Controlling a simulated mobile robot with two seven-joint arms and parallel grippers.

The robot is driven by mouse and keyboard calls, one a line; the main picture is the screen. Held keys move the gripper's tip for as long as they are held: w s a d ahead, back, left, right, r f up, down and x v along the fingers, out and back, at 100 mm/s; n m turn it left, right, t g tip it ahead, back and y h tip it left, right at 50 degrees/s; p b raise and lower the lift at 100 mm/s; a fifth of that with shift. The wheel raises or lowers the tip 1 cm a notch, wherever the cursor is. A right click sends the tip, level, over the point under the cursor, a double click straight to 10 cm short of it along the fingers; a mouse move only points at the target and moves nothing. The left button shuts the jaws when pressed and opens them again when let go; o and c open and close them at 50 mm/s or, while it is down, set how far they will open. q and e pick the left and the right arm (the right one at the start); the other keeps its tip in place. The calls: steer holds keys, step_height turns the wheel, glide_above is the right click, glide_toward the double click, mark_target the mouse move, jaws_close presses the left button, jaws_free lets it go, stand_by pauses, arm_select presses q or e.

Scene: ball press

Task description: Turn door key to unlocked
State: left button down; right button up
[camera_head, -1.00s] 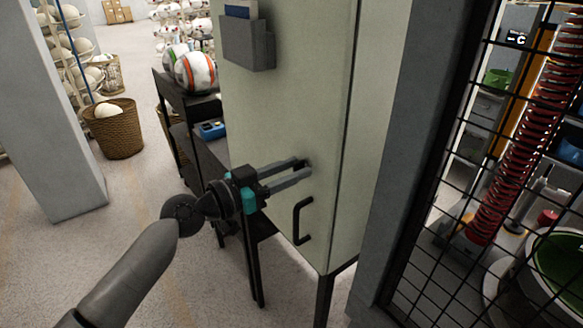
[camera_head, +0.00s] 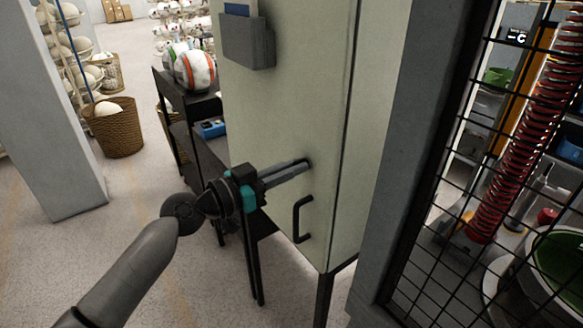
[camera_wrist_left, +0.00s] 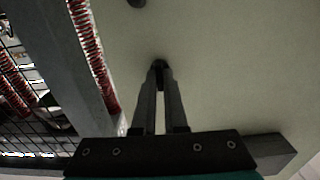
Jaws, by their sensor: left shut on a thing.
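My left gripper (camera_head: 303,163) reaches the front of the pale green cabinet door (camera_head: 280,110). Its fingers are shut at a small dark key, which shows between the fingertips in the left wrist view (camera_wrist_left: 158,64). The fingers hide most of the key, so its angle is hard to tell. The black door handle (camera_head: 298,220) is just below the fingertips and apart from them. My right gripper is not in view.
A grey holder (camera_head: 248,43) is fixed high on the door. A dark shelf rack (camera_head: 187,100) with balls stands left of the cabinet. A black mesh fence (camera_head: 450,190) stands to the right. Open floor lies at the left.

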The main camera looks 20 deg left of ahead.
arm_select(q)
steer(key=shift+w+a+f+n+p, duration=0.1)
steer(key=shift+n+p, duration=0.5)
steer(key=shift+n, duration=3.9)
steer(key=shift+a+f+n+p, duration=0.1)
steer(key=shift+n+p, duration=0.45)
steer(key=shift+n, duration=3.95)
steer(key=shift+d, duration=0.1)
steer(key=c, duration=1)
jaws_free()
steer(key=shift+o, duration=0.2)
